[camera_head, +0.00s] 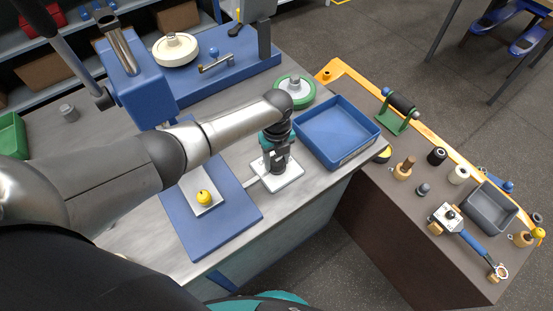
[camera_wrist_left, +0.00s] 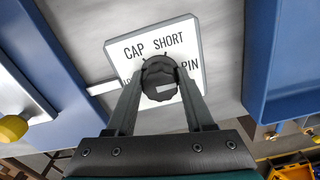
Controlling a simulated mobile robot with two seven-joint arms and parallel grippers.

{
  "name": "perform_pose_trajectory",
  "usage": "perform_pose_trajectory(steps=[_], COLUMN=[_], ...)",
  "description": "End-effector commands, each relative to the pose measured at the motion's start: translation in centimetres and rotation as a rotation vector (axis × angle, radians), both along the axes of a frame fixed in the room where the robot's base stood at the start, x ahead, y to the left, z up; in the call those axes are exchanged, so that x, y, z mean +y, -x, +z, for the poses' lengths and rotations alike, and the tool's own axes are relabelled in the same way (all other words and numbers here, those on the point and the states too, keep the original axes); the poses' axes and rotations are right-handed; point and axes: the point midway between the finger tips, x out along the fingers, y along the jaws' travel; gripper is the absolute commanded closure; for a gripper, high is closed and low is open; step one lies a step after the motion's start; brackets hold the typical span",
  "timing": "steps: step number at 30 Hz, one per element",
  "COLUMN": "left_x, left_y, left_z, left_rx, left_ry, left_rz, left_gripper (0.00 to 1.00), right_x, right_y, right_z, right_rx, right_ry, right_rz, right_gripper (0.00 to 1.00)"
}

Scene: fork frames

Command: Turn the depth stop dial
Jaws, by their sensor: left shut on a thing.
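The depth stop dial (camera_wrist_left: 159,80) is a dark, ridged round knob with a pale pointer mark, on a white plate (camera_wrist_left: 122,68) lettered CAP, SHORT and PIN. More lettering at the plate's left is partly hidden. In the head view the plate (camera_head: 291,178) lies on the grey bench, and the dial is mostly hidden by my gripper. My left gripper (camera_head: 278,166) reaches down over the plate; in the left wrist view its two fingers (camera_wrist_left: 160,94) are shut on the dial, one on each side. My right gripper is not in view.
A blue tray (camera_head: 371,151) stands right of the plate. A blue board (camera_head: 247,215) with a yellow knob (camera_head: 204,197) lies to the left. A green-rimmed wheel (camera_head: 307,101) and a blue machine base (camera_head: 258,65) are behind. A brown side table (camera_head: 370,207) holds several small parts.

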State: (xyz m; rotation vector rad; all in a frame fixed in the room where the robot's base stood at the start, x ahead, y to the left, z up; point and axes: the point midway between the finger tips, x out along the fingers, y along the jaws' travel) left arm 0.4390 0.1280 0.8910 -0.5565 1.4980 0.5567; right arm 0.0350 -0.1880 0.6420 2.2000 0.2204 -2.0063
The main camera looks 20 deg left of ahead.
Motion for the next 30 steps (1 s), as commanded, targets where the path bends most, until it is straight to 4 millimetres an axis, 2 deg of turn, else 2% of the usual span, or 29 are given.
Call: perform_pose_trajectory(steps=[14, 15, 23, 30], left_x=[-0.11, -0.11, -0.06, -0.02], left_y=[0.01, 0.0, 0.0, -0.01], left_z=[0.06, 0.06, 0.03, 0.05], left_rx=[0.001, 0.001, 0.0, 0.0], left_ry=[0.002, 0.002, 0.001, 0.0], left_rz=[-0.018, -0.018, -0.016, -0.015], left_gripper=[1.0, 0.46, 0.17, 0.17], right_x=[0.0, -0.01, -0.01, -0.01], right_y=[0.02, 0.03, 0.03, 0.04], right_z=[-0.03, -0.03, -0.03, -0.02], right_rx=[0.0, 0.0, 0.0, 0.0], right_ry=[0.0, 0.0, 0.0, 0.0], right_rz=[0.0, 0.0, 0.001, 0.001], right_gripper=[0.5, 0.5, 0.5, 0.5])
